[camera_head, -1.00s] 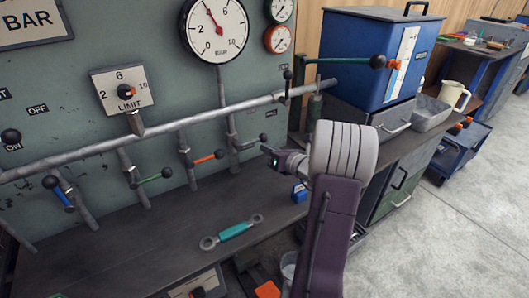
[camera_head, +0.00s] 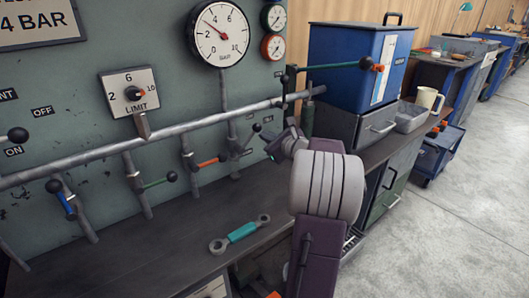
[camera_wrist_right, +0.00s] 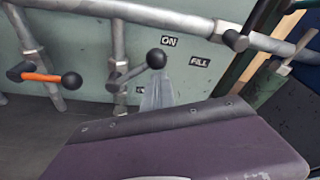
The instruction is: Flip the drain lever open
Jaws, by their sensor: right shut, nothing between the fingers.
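A row of levers hangs on pipe stubs on the panel. No DRAIN label is readable, so I cannot tell which is the drain lever. A black-knobbed lever (camera_wrist_right: 136,72) stands beside ON and FILL labels in the wrist view, tilted up to the right; it also shows in the head view (camera_head: 257,128). The orange lever (camera_head: 208,162) is left of it and lies nearly level in the wrist view (camera_wrist_right: 42,77). My right gripper (camera_head: 274,149) is shut and empty, just right of the black-knobbed lever; contact is unclear. My left gripper is out of view.
The green lever (camera_head: 158,182) and blue lever (camera_head: 67,202) are farther left. A long pipe (camera_head: 180,130) crosses above them. A teal-handled wrench (camera_head: 241,232) lies on the bench. A long green lever (camera_head: 335,65) projects at upper right, near a blue cabinet (camera_head: 340,60).

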